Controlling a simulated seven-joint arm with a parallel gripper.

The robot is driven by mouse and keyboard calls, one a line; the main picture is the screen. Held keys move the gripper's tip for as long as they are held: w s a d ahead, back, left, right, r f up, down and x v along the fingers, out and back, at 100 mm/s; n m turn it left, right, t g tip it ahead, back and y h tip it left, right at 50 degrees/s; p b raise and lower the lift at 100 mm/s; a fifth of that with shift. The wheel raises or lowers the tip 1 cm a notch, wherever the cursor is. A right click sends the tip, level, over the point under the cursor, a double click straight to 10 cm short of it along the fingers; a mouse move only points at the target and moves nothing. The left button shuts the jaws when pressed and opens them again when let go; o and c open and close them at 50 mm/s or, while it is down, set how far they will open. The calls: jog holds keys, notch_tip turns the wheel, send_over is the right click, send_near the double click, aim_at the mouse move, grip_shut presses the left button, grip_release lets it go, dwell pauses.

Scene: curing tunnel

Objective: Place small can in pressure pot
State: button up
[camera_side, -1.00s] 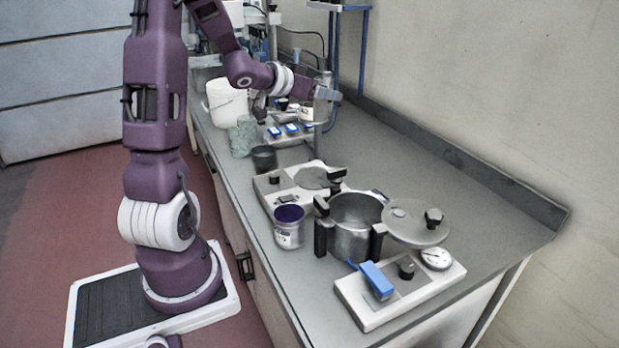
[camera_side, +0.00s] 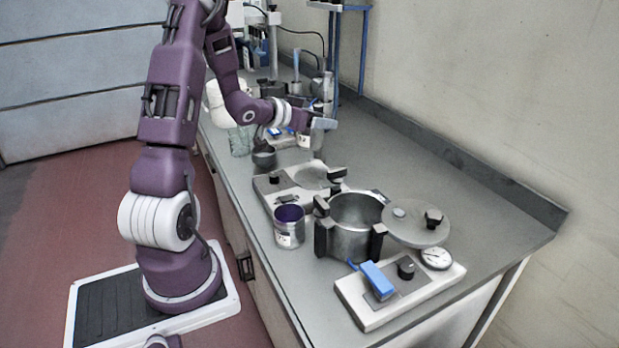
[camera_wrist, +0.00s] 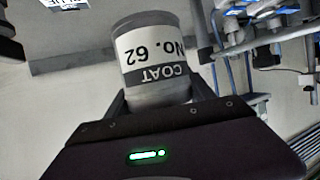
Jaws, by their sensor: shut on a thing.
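My gripper (camera_side: 318,124) is shut on a small can with a white label. In the wrist view this can (camera_wrist: 150,92) is grey, and its label reads "COAT No. 62", upside down. In the side view the held can (camera_side: 310,140) is partly hidden by my gripper. It is above the bench, beyond the pressure pot (camera_side: 352,240). The pot is a grey metal pot with black handles, open at the top. Its round lid (camera_side: 415,228) is off to the right side, over the base with the gauge.
An open can with a purple inside (camera_side: 289,232) stands left of the pot. A flat device with a round grey plate (camera_side: 312,178) is behind the pot. A dark cup (camera_side: 264,158) and a greenish glass container (camera_side: 240,142) stand farther back. The right side of the bench (camera_side: 440,185) is clear.

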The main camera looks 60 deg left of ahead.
notch_tip(320, 180, down, 10)
jog(key=shift+r, duration=0.2)
jog(key=shift+f, duration=0.15)
jog(key=o, duration=1.6)
jog(key=shift+o, duration=0.4)
jog(key=v, duration=0.7)
jog(key=shift+d, duration=0.2)
